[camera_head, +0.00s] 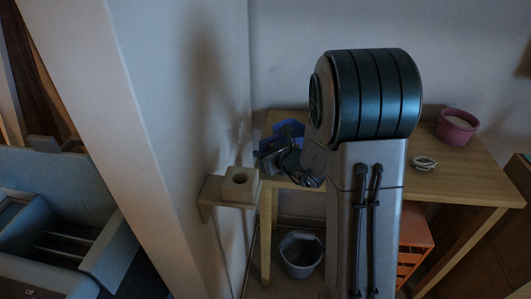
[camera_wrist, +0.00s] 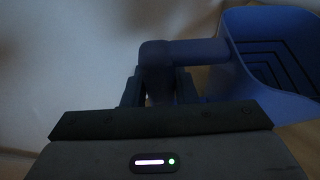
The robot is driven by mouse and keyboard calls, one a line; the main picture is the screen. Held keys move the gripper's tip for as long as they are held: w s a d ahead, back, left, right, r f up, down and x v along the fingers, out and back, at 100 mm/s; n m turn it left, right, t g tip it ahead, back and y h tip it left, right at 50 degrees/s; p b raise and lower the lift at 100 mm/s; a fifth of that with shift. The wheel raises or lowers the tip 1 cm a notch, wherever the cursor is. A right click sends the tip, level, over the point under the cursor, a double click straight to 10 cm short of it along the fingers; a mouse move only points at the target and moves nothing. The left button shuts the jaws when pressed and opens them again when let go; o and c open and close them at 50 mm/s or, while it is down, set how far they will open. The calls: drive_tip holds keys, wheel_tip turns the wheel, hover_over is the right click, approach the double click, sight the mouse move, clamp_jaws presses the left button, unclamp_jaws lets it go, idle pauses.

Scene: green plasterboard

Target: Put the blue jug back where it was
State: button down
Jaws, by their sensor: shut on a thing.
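The blue jug (camera_wrist: 238,62) shows large in the wrist view, with its wide opening at the right and its handle reaching left. My gripper (camera_wrist: 160,88) is shut on the handle. In the head view the jug (camera_head: 291,128) is at the left end of the wooden table (camera_head: 460,170), partly hidden behind my gripper (camera_head: 270,160) and arm. I cannot tell whether the jug touches the table top.
A pink pot (camera_head: 458,127) and a small pale object (camera_head: 423,163) are on the table's right part. A small wall shelf (camera_head: 218,192) bears a block with a hole (camera_head: 240,184). A grey bucket (camera_head: 300,254) and an orange crate (camera_head: 414,240) stand below the table.

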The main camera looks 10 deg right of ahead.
drive_tip(key=c, duration=1.2)
unclamp_jaws()
drive_tip(key=shift+o, duration=0.2)
drive_tip(key=shift+r+p, duration=0.25)
drive_tip(key=shift+p, duration=0.05)
drive_tip(key=v, duration=1.2)
